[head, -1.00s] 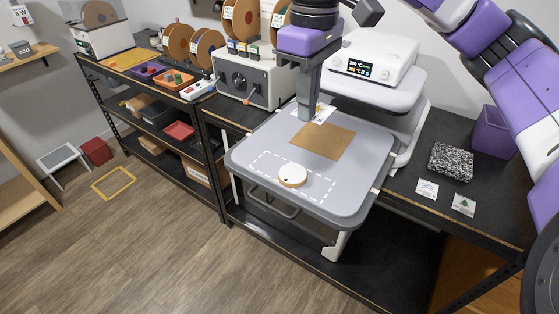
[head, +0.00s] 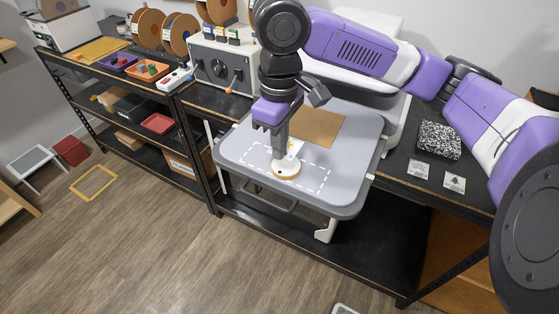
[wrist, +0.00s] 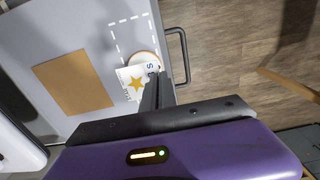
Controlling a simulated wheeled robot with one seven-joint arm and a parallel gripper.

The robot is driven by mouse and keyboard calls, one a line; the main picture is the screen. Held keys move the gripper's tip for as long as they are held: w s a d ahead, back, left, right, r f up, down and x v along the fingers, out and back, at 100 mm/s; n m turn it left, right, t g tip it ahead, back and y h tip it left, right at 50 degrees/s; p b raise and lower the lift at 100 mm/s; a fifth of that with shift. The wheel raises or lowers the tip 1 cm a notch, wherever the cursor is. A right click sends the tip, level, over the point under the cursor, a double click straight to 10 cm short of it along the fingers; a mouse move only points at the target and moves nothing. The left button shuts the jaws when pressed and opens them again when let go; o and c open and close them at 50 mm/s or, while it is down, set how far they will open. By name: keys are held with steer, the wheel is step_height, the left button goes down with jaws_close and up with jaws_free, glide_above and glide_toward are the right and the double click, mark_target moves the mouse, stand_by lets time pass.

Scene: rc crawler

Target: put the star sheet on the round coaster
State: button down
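The star sheet (wrist: 136,83) is a small white card with a gold star and dark lettering; it also shows beside the finger in the head view (head: 294,148). My gripper (wrist: 157,82) is shut on the sheet's edge, pointing down. The round coaster (head: 285,169) is pale with a tan rim and a dark dot, and lies inside a dashed white outline on the grey tray table. In the wrist view the coaster (wrist: 143,61) is partly covered by the sheet. The fingertips are close over the coaster; I cannot tell whether the sheet touches it.
A brown square mat (head: 318,127) lies on the grey tray table (head: 345,185) behind the coaster. Two small cards, one with a tree (head: 455,181) and one with wavy marks (head: 419,169), lie by a speckled block (head: 439,140) on the black bench at right.

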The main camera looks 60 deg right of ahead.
mark_target(280, 174)
steer(key=shift+f, duration=2.7)
steer(key=shift+f, duration=0.2)
steer(key=c, duration=1.7)
jaws_free()
steer(key=shift+r, duration=0.1)
step_height(280, 174, up, 12)
steer(key=shift+r+b, duration=0.15)
steer(key=shift+b, duration=0.2)
